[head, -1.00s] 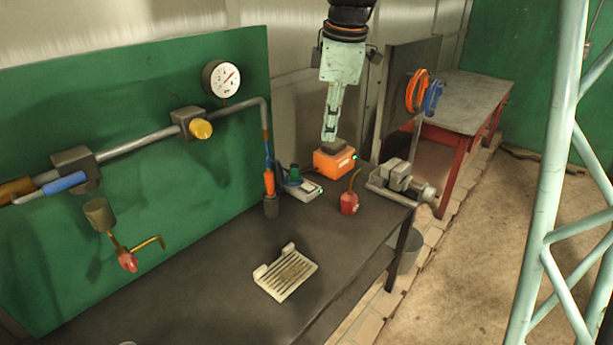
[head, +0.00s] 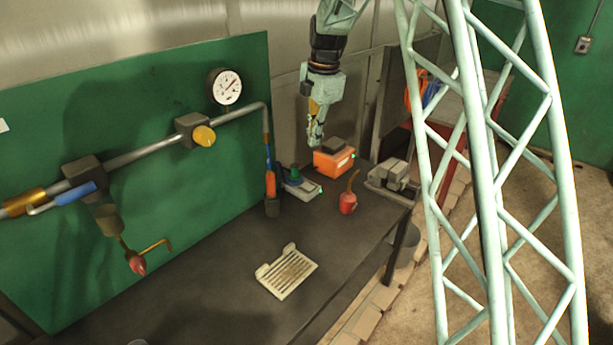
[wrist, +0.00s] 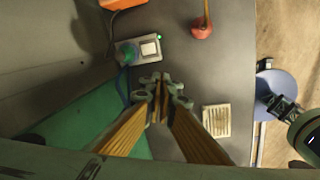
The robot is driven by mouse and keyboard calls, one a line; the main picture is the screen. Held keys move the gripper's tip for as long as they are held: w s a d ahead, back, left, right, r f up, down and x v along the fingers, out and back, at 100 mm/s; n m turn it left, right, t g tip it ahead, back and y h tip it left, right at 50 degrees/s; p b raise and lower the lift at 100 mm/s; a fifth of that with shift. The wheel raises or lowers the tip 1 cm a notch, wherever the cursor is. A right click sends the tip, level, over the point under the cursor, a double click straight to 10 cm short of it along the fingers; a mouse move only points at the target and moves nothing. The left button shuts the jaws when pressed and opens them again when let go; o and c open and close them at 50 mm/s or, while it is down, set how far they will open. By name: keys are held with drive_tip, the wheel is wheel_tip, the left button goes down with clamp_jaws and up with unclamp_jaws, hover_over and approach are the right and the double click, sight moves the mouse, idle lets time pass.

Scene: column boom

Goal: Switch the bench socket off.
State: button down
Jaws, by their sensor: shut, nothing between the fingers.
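The bench socket (head: 303,188) is a small grey box on the dark bench, with a green plug (head: 294,174) in its left part. In the wrist view the socket (wrist: 133,57) shows a pale switch (wrist: 149,48) on its right side and a lit green lamp (wrist: 160,38) at its corner. Which way the switch is tipped is too small to tell. My gripper (head: 315,141) is shut and empty, pointing down above the bench beyond the socket in the head view. In the wrist view my fingertips (wrist: 161,86) appear just below the socket, apart from it.
An orange box (head: 334,161) with a green lamp and a red oil can (head: 348,203) stand right of the socket. An orange-handled tool (head: 270,184) stands upright at its left. A slotted tray (head: 286,271) lies nearer. A green pipe panel (head: 60,150) backs the bench.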

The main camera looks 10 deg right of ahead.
sight(305, 184)
drive_tip(key=w+f+n+p, duration=0.2)
drive_tip(key=w+f+n, duration=0.2)
drive_tip(key=w+f, duration=0.3)
drive_tip(key=shift+w+d+f+p, duration=0.15)
drive_tip(key=shift+w+f+p, duration=0.25)
drive_tip(key=shift+f, duration=0.55)
drive_tip(key=shift+f, duration=0.2)
drive_tip(key=shift+w+a+f+p, duration=0.15)
drive_tip(key=shift+w+f, duration=0.1)
drive_tip(key=shift+f, duration=2)
drive_tip(key=shift+w+a+f+p, duration=0.1)
drive_tip(key=shift+w+a+f, duration=0.1)
drive_tip(key=shift+f, duration=2.05)
drive_tip(key=shift+w+a+f+p, duration=0.15)
drive_tip(key=shift+w+f, duration=0.1)
drive_tip(key=shift+f, duration=2)
drive_tip(key=shift+a+f, duration=0.15)
drive_tip(key=shift+a, duration=0.05)
